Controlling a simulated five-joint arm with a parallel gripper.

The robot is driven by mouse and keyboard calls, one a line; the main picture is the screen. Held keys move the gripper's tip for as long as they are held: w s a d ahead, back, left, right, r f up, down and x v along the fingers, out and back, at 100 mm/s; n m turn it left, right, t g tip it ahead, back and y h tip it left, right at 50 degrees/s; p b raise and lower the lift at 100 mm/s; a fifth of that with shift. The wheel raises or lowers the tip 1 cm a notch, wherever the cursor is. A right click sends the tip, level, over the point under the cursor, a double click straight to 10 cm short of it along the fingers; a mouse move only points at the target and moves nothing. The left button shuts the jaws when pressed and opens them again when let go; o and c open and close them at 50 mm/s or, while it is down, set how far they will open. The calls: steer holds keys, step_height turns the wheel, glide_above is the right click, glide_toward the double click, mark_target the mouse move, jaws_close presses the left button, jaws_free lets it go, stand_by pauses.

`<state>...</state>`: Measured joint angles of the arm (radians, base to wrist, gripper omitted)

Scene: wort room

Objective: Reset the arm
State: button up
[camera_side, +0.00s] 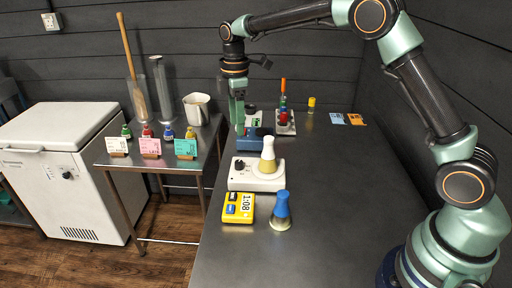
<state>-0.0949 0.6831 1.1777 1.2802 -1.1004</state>
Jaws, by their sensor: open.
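My arm reaches in from the right over the dark work table (330,215). My gripper (239,126) points down near the table's left edge, at the blue device toward the back. Its jaws are open, and no held object shows between them. The fingertips are small here, and whether they touch anything cannot be told.
A white stirrer (241,180) carries a flask (268,158) of yellowish liquid. A yellow timer (239,208) and a blue-topped flask (281,212) stand in front. A blue device (252,141) and a rack (287,127) are behind. The table's right side is clear.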

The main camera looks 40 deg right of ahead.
steer(key=s+d+r+m+t, duration=0.3)
steer(key=s+r+m, duration=0.4)
steer(key=s+r, duration=0.35)
steer(key=s+d+f+m+t, duration=0.2)
steer(key=s+m, duration=0.4)
steer(key=s, duration=0.6)
steer(key=shift+s+f+m+t, duration=0.25)
steer(key=shift+f+m+t, duration=0.05)
steer(key=shift+m, duration=0.1)
